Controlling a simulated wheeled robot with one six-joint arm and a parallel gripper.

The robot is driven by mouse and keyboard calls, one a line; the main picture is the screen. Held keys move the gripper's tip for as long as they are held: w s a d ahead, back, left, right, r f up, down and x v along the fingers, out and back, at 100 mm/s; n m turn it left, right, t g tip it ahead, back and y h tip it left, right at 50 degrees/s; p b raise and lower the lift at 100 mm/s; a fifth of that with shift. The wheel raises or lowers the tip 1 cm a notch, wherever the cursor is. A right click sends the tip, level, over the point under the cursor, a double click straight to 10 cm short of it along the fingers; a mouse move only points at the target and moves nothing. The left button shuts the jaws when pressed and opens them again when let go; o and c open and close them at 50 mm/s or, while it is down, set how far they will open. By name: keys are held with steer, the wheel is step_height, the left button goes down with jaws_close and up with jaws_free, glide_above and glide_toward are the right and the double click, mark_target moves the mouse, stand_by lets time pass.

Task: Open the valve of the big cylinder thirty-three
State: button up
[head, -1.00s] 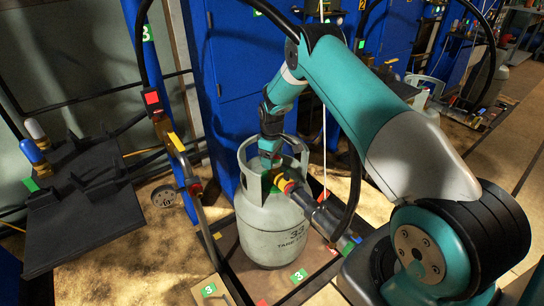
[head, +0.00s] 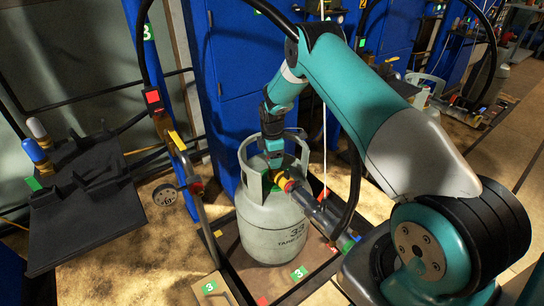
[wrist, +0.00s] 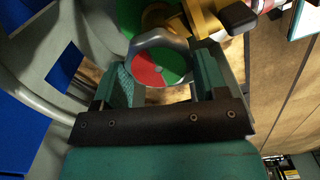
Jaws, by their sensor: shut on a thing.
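The big grey cylinder marked 33 (head: 275,225) stands upright on a low platform in the head view, with a guard collar (head: 246,160) around its top. Its valve handwheel has a grey rim and a red and green face (wrist: 160,62) in the wrist view. My gripper (wrist: 163,75) is shut on the handwheel, one jaw on each side of its rim. In the head view my gripper (head: 273,160) reaches down inside the collar, and the wrist hides the handwheel. A yellow fitting (wrist: 205,18) sits beside the handwheel.
A hose connector (head: 305,198) leads from the valve to the lower right. A metal post with a red and yellow top (head: 176,140) stands left of the cylinder. A black tray stand (head: 95,215) is farther left. Blue cabinets (head: 235,130) stand behind.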

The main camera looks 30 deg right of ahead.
stand_by(0.4)
steer(key=o, duration=0.9)
step_height(320, 180, up, 18)
steer(key=shift+f+p, duration=0.25)
steer(key=shift+p, duration=0.7)
